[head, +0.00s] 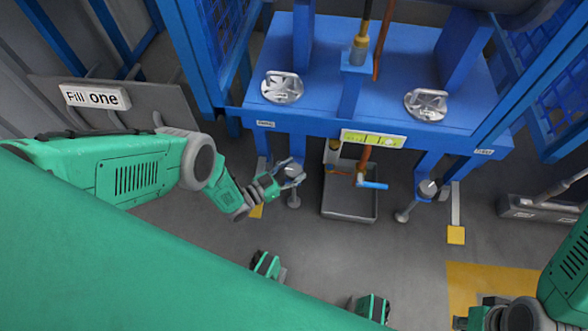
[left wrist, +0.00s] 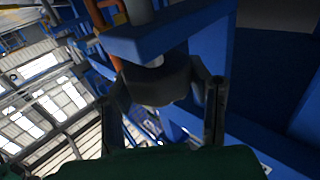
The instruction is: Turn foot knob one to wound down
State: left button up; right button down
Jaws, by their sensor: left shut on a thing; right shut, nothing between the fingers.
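The foot knob in my left gripper's hold shows in the left wrist view as a dark, rounded knob (left wrist: 158,84) under a blue frame member. My left gripper (head: 291,179) is at the front left foot of the blue stand, below its top. Its two fingers (left wrist: 160,108) are shut on the knob, one on each side. In the head view the gripper covers most of this knob. The small tag above it is too small to read. A second foot (head: 427,188) stands at the front right.
The blue stand (head: 330,100) carries two round grey flanged plates (head: 282,87) (head: 426,104). A grey tray (head: 349,204) sits between the front feet, below a blue-handled valve (head: 372,184). A "Fill one" sign (head: 95,97) is at left. Open floor lies in front.

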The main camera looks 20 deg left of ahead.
pick_arm(q)
jog(key=o, duration=1.2)
jog(key=shift+s+a, duration=0.1)
jog(key=v, duration=1.2)
jog(key=shift+f, duration=0.1)
